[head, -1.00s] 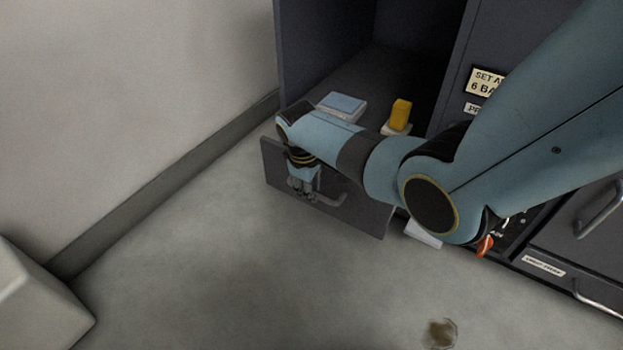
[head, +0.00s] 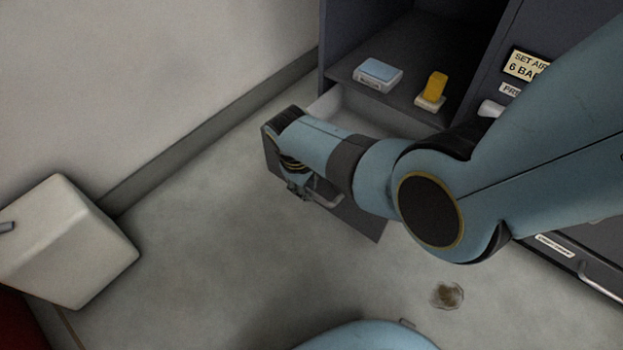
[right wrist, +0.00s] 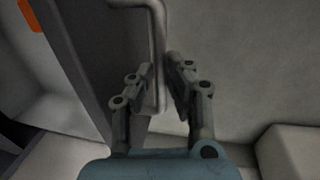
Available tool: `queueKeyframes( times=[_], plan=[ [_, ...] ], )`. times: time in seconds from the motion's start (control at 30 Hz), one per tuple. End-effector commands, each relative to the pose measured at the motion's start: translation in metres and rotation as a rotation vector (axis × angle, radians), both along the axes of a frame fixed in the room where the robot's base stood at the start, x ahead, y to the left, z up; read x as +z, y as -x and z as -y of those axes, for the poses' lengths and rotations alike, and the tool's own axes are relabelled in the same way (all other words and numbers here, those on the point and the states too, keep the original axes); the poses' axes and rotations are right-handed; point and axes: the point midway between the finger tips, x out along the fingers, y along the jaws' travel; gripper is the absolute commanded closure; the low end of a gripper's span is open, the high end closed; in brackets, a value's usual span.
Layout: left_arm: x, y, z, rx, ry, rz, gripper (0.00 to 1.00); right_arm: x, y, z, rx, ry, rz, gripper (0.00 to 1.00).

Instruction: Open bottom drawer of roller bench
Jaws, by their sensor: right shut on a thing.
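The bottom drawer is pulled out, and its dark front panel (head: 352,218) stands away from the roller bench (head: 352,82). Its pale inside (head: 365,112) shows behind my right arm, which hides much of it. My right gripper (head: 303,193) is at the drawer's metal bar handle (head: 328,199). In the right wrist view, the fingers of my right gripper (right wrist: 161,84) are closed around the handle (right wrist: 156,28), beside the drawer front (right wrist: 88,60). My left gripper is not in view.
A blue-topped box (head: 378,74) and a yellow block on a pale base (head: 434,88) sit on the shelf above the drawer. A pale bin-like box (head: 68,240) stands on the floor at left. Bare floor (head: 215,225) lies before the drawer; a stain (head: 447,295) marks it.

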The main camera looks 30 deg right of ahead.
Motion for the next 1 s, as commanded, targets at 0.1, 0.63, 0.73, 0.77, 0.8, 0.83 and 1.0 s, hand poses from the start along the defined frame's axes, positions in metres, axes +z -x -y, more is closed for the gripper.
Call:
queueKeyframes(
  times=[0.1, 0.63, 0.73, 0.77, 0.8, 0.83, 1.0],
  plan=[
    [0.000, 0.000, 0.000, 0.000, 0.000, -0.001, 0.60, 0.000, 0.000, 0.000, 0.001, 0.000, 0.000, 1.00],
    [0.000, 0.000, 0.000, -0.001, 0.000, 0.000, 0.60, 0.000, 0.000, 0.000, 0.000, 0.001, 0.000, 0.64],
    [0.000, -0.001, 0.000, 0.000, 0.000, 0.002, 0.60, 0.001, 0.000, 0.000, 0.000, 0.001, 0.001, 0.64],
    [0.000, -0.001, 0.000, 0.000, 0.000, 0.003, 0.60, 0.001, 0.000, 0.000, 0.000, 0.001, 0.001, 0.64],
    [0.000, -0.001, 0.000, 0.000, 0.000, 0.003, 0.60, 0.003, 0.000, -0.001, 0.000, 0.000, 0.002, 0.64],
    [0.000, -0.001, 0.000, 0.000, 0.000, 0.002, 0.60, 0.006, 0.000, -0.001, 0.000, 0.000, 0.002, 0.64],
    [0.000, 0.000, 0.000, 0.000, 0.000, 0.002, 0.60, 0.026, 0.002, -0.005, 0.000, -0.001, 0.003, 0.64]
  ],
)
